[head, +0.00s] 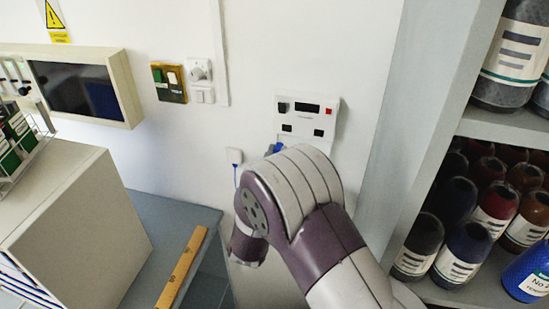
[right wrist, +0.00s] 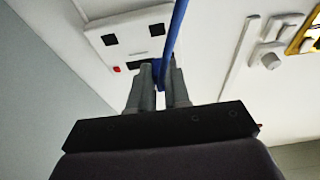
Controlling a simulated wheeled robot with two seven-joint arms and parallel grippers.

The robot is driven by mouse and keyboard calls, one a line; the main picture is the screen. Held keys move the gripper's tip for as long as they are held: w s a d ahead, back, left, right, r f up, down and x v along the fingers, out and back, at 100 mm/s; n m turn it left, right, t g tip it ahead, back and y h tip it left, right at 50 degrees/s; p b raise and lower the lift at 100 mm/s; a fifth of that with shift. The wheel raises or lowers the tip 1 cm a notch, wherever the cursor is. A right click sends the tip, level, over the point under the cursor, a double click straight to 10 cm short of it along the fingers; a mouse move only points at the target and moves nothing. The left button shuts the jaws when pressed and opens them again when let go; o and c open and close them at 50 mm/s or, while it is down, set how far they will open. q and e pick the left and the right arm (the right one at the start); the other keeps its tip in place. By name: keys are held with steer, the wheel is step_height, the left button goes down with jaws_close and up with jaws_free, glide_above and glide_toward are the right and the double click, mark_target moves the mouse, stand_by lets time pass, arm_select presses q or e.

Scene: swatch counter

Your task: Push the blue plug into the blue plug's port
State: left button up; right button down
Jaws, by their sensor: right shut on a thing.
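My right gripper (right wrist: 160,78) is shut on the blue plug (right wrist: 158,76), which shows as a small blue patch between the fingers in the right wrist view. A blue cable (right wrist: 176,28) runs up past the fingers. The white wall panel (head: 322,102) has dark square openings (head: 287,128) on its lower part; it also shows in the right wrist view (right wrist: 125,28), behind the fingertips. I cannot tell which opening is the blue plug's port, nor whether the plug touches the panel. My left gripper is out of view.
A shelf of bottles (head: 465,250) stands close on the right. Switches (head: 170,82) and a screen (head: 75,87) are on the left. A wooden strip (head: 182,268) lies on the counter.

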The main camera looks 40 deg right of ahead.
mark_target(287, 127)
steer(key=shift+d, duration=0.1)
steer(key=shift+w+d, duration=1.8)
steer(key=shift+d, duration=0.3)
steer(key=shift+b, duration=0.85)
steer(key=shift+w+d, duration=0.3)
steer(key=shift+d, duration=0.1)
stand_by(0.8)
steer(key=c, duration=1)
jaws_free()
